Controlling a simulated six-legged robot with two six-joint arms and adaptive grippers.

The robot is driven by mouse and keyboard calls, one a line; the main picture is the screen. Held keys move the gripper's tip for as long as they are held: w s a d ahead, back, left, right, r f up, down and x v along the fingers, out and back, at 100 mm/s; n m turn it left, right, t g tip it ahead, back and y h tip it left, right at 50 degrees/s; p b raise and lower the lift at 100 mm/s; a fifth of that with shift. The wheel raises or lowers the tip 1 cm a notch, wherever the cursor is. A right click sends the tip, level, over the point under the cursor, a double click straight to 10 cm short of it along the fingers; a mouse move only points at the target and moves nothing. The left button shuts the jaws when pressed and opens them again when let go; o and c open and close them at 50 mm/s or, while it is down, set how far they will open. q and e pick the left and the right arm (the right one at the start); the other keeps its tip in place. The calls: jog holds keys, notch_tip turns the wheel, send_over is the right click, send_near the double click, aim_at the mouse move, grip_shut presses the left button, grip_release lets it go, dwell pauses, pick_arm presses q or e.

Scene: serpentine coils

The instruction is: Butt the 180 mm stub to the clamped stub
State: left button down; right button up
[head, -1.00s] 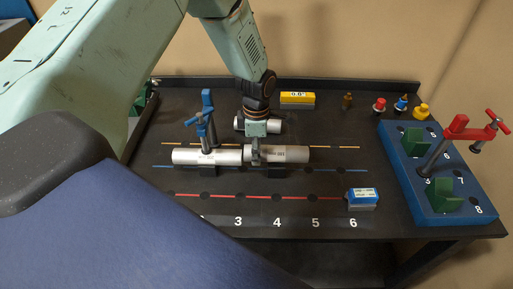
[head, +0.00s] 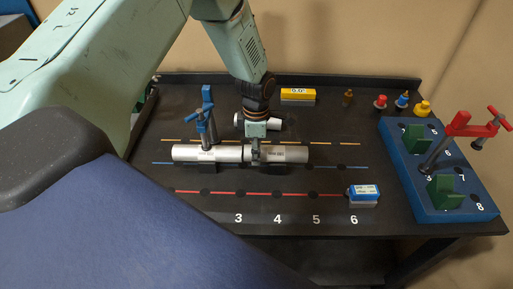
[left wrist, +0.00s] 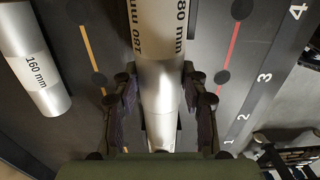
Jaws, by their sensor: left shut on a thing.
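The clamped stub (head: 190,153) is a silver pipe lying along the blue line, with a blue clamp (head: 207,122) over it. The 180 mm stub (head: 290,153) lies to its right, in line with it; the ends look close together, but my gripper covers the joint. My left gripper (head: 256,153) is shut around the 180 mm stub near its left end. In the left wrist view the fingers (left wrist: 164,100) stand on both sides of the pipe, and its 180 mm label (left wrist: 160,25) shows. I cannot tell whether the ends touch. My right gripper is not in view.
A 160 mm stub (left wrist: 33,65) lies behind the gripper. A yellow 0.0° gauge (head: 297,95) stands at the back, and a blue block (head: 362,193) at the front right. A blue board (head: 440,214) with a red clamp (head: 460,128) is at right. The red-line strip is mostly clear.

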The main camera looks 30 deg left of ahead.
pick_arm(q)
jog(key=shift+f, duration=0.15)
jog(key=shift+s+a+p, duration=0.15)
jog(key=shift+a+p, duration=0.1)
jog(key=shift+p, duration=0.3)
dwell(0.9)
jog(key=c, duration=1.1)
grip_release()
jog(key=shift+c, duration=0.2)
jog(key=o, duration=0.5)
jog(key=shift+s+a, duration=0.1)
jog(key=shift+a, duration=0.05)
jog(key=shift+r, duration=0.25)
notch_tip(320, 180, up, 10)
jog(key=shift+r, duration=0.75)
